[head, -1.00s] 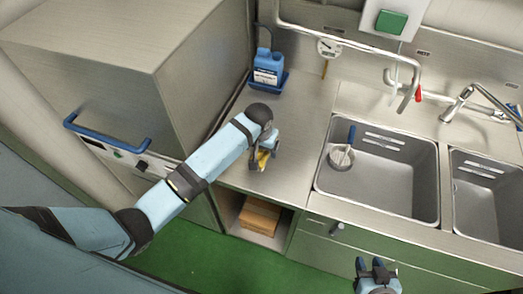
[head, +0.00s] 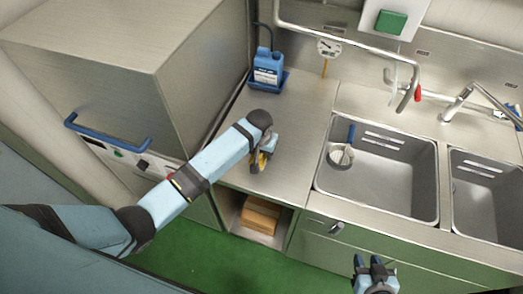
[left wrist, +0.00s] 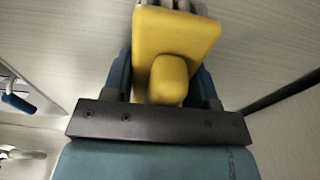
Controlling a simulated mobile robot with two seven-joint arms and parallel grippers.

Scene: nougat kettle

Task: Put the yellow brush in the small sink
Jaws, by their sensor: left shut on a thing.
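The yellow brush (left wrist: 176,35) fills the top of the left wrist view, with pale bristles at its far end. My left gripper (head: 263,158) is shut on it, with one blue finger on each side. In the head view they are over the steel counter left of the sinks, and the yellow brush (head: 261,161) is mostly hidden by the gripper. I cannot tell if it touches the counter. Two sink basins show: a left one (head: 395,180) and a right one (head: 490,200) cut off by the picture edge. My right gripper (head: 369,263) is open and empty in front of the cabinets.
A white round utensil with a blue handle (head: 341,155) stands in the left basin. A blue canister (head: 266,68) stands in a blue tray at the back. A bent pipe with a red tip (head: 417,90) and a tap (head: 458,100) overhang the sinks. The counter between is clear.

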